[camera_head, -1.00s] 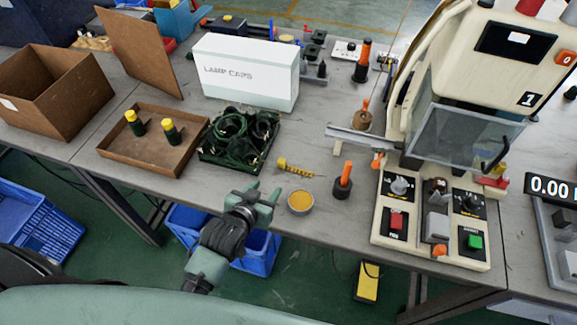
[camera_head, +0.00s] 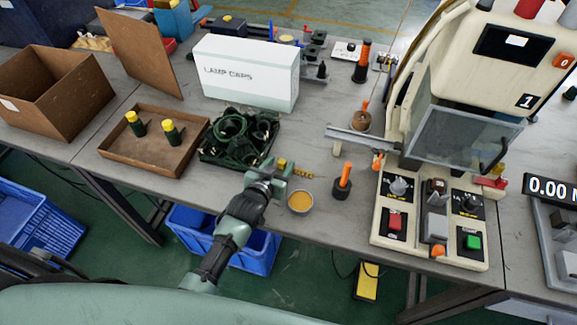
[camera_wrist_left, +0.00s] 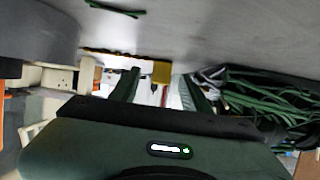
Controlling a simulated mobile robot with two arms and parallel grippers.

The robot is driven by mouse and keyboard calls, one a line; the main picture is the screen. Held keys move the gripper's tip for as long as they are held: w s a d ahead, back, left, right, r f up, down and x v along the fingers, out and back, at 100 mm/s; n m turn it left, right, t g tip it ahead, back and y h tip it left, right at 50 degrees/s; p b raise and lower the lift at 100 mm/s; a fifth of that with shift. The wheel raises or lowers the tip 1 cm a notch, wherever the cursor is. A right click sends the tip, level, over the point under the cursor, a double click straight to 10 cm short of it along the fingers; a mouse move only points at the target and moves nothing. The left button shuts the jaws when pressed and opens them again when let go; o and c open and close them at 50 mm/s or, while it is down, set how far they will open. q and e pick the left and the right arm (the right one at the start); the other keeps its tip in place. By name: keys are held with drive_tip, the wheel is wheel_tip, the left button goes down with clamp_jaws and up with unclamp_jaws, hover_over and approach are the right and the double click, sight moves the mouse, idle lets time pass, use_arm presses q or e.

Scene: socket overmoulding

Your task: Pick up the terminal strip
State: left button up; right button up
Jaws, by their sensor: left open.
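The terminal strip (camera_head: 303,174), a short yellow-brown strip with a yellow block at its left end, lies on the grey table between the dark tray of green cables and the small bowl. My left gripper (camera_head: 276,168) is over its left end and hides part of it. In the left wrist view, the strip's yellow block (camera_wrist_left: 162,71) shows between the two open fingers (camera_wrist_left: 158,88), and the strip runs off to the left. I cannot tell whether the fingers touch it. My right gripper is out of view.
A bowl of orange material (camera_head: 300,202) stands close to the right of my left gripper. The dark tray of green cables (camera_head: 205,153) is close to the left. An orange-handled tool (camera_head: 344,182) stands further right, before the moulding machine (camera_head: 437,222).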

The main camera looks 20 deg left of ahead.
use_arm(q)
clamp_jaws()
